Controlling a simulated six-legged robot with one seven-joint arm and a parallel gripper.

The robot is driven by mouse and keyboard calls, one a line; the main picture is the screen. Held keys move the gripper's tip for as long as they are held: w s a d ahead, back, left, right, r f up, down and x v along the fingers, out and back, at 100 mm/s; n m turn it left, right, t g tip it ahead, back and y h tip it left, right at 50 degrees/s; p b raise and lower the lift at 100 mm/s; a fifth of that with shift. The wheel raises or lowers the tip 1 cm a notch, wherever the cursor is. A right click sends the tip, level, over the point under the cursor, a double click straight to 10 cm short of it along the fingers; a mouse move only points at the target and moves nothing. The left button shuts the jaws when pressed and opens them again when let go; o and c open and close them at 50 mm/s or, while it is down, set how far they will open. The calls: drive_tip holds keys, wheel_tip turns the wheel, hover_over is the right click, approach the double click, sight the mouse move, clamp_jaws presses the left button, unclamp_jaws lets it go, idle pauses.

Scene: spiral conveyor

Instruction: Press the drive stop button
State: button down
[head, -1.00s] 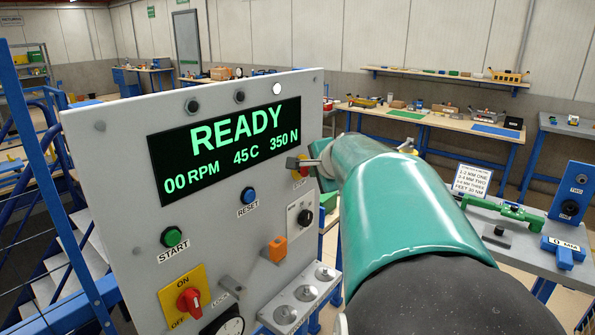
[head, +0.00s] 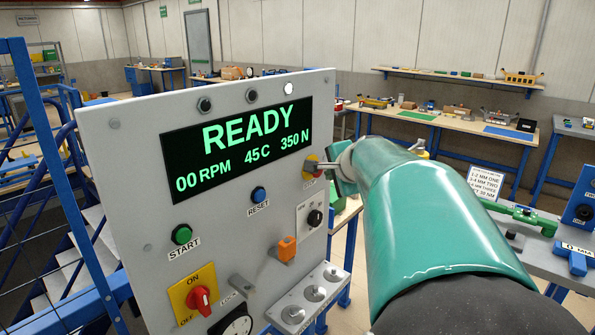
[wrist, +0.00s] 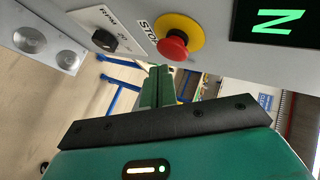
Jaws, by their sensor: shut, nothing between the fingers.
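The panel display (head: 237,148) reads READY, 00 RPM, 45 C, 350 N.
The grey panel (head: 130,225) also carries a green START button (head: 181,234), a blue RESET button (head: 258,194), an orange part (head: 287,248), a black knob (head: 315,217) and a red ON/OFF switch (head: 201,299). Blue railings (head: 60,180) stand left; workbenches (head: 455,125) stand behind.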

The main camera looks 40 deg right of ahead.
drive_tip(key=s, duration=0.5)
drive_tip(key=shift+d, duration=0.25)
idle(0.8)
